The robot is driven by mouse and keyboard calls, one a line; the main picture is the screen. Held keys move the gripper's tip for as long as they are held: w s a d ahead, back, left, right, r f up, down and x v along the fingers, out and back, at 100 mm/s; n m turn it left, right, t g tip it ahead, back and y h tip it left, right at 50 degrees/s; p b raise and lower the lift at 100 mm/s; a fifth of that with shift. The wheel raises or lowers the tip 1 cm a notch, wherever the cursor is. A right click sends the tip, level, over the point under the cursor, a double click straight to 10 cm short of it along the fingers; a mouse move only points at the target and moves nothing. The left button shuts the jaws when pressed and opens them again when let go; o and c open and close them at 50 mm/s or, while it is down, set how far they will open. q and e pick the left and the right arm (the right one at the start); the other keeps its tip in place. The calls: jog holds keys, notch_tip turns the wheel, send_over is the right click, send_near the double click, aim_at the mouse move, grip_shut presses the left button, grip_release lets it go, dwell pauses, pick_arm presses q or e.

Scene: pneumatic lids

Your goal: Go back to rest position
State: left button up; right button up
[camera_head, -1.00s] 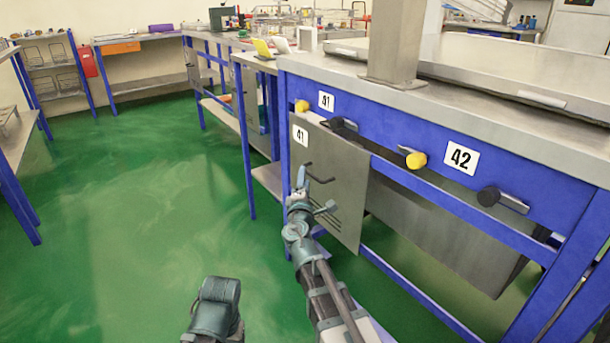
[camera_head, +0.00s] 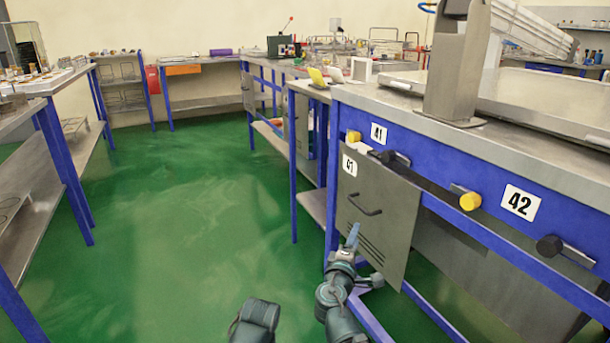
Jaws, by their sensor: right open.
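My right gripper (camera_head: 364,257) is low in front of the lower part of the grey panel labelled 41 (camera_head: 393,215), at the bottom middle of the head view. Its fingers are apart and nothing is between them. The panel's dark handle (camera_head: 365,207) is just above the fingers, and I see a gap between handle and gripper. The panel hangs down from the blue bench frame, slightly tilted. A rounded dark link of my left arm shows at the bottom edge; my left gripper is not visible.
The steel-topped bench (camera_head: 480,125) fills the right side, with yellow knob 41 (camera_head: 353,137), yellow knob 42 (camera_head: 470,201) and black knobs (camera_head: 549,246). A shelf table (camera_head: 75,75) stands at the left. The green floor (camera_head: 190,220) between is clear.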

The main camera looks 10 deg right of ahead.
jog(key=s+a+f+m+g+y+p, duration=0.25)
jog(key=s+a+f+g, duration=0.2)
jog(key=s, duration=0.25)
jog(key=s+a+f+m+g+y+p, duration=0.2)
jog(key=s+a+f+m+g+p, duration=0.15)
jog(key=s+g, duration=0.3)
jog(key=s+a+f+m+g+y+p, duration=0.25)
jog(key=s+a+f+g, duration=0.2)
jog(key=s, duration=0.35)
pick_arm(q)
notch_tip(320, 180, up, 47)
jog(key=p, duration=3.7)
jog(key=shift+p, duration=0.3)
pick_arm(e)
notch_tip(320, 180, up, 38)
jog(key=a, duration=0.1)
jog(key=shift+s+a+g, duration=0.25)
jog(key=shift+a+g, duration=0.05)
jog(key=shift+g, duration=0.05)
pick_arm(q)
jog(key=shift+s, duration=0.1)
pick_arm(e)
jog(key=shift+m, duration=0.25)
